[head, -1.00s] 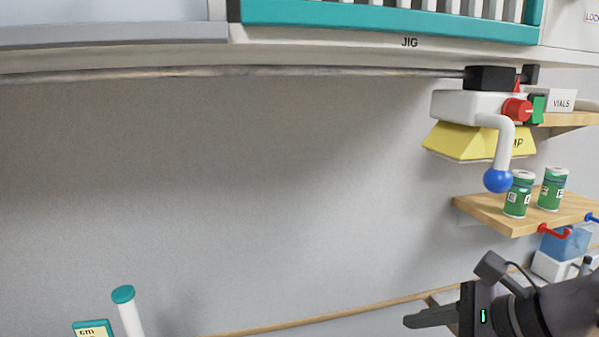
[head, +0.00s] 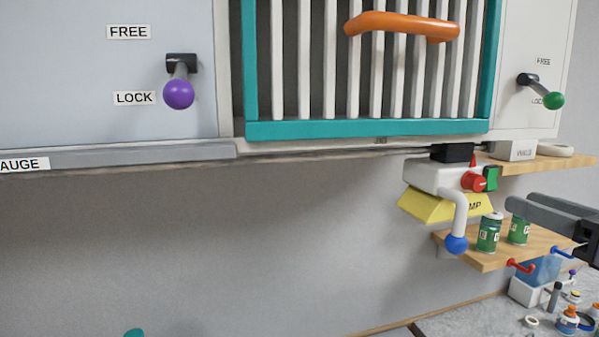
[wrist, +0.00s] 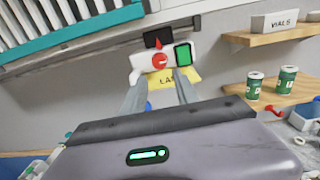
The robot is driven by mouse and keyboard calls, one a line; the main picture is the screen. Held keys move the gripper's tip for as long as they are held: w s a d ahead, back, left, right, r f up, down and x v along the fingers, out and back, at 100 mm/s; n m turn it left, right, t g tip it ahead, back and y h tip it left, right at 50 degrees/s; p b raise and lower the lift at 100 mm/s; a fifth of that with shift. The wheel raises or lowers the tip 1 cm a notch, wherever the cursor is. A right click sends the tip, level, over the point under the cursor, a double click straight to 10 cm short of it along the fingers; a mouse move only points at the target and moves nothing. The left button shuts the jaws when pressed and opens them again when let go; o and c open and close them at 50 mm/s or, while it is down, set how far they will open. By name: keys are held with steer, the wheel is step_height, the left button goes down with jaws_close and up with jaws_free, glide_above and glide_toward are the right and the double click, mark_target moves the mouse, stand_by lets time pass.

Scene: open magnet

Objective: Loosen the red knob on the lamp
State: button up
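The lamp (head: 432,178) has a white body, a yellow shade (head: 440,205) lettered partly "MP" and a white bent lever ending in a blue ball (head: 456,244). It hangs under the cabinet at the right. The round red knob (head: 473,182) sits on the lamp's front, left of a green block (head: 491,178). In the wrist view the red knob (wrist: 160,61) shows ahead, beyond my fingertips. My gripper (head: 524,203) is at the right, below and right of the knob and apart from it. In the wrist view my gripper (wrist: 159,84) is open and empty.
A wooden shelf (head: 477,251) with two green cans (head: 489,233) lies below the lamp. A red hook (head: 521,267) sits on its edge. A higher shelf (head: 545,165) holds a "VIALS" box (head: 513,150). The wall left of the lamp is clear.

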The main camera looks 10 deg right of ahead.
mark_target(480, 187)
steer(key=w, duration=0.5)
steer(key=w+a, duration=0.1)
steer(key=w, duration=0.2)
steer(key=shift+w, duration=0.3)
jaws_close()
